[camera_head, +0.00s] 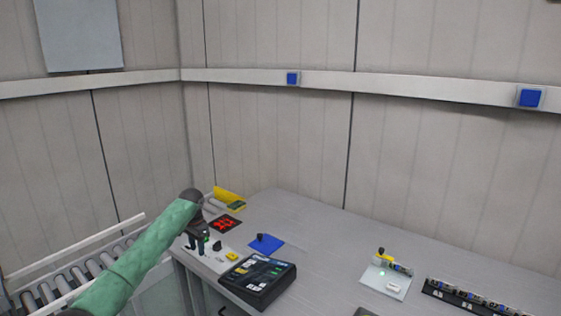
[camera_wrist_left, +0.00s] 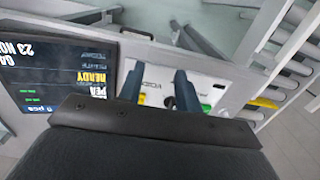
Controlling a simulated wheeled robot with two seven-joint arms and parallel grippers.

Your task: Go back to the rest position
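My left arm, in a green sleeve, comes in from the lower left in the head view. My left gripper (camera_head: 197,243) points down over the left end of the grey table (camera_head: 320,232), above a light panel (camera_head: 212,261) with small coloured parts. In the left wrist view the two dark fingers of the gripper (camera_wrist_left: 160,88) stand apart with nothing between them, in front of the white panel (camera_wrist_left: 207,86). I cannot tell whether the fingertips touch the panel. My right gripper is in neither view.
A black device with a screen (camera_head: 258,280) stands close to the gripper's right. A blue pad (camera_head: 266,244), a red-marked dark square (camera_head: 226,224) and a yellow bin (camera_head: 229,197) lie nearby. A roller conveyor (camera_head: 60,285) runs at the left. The table's middle is clear.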

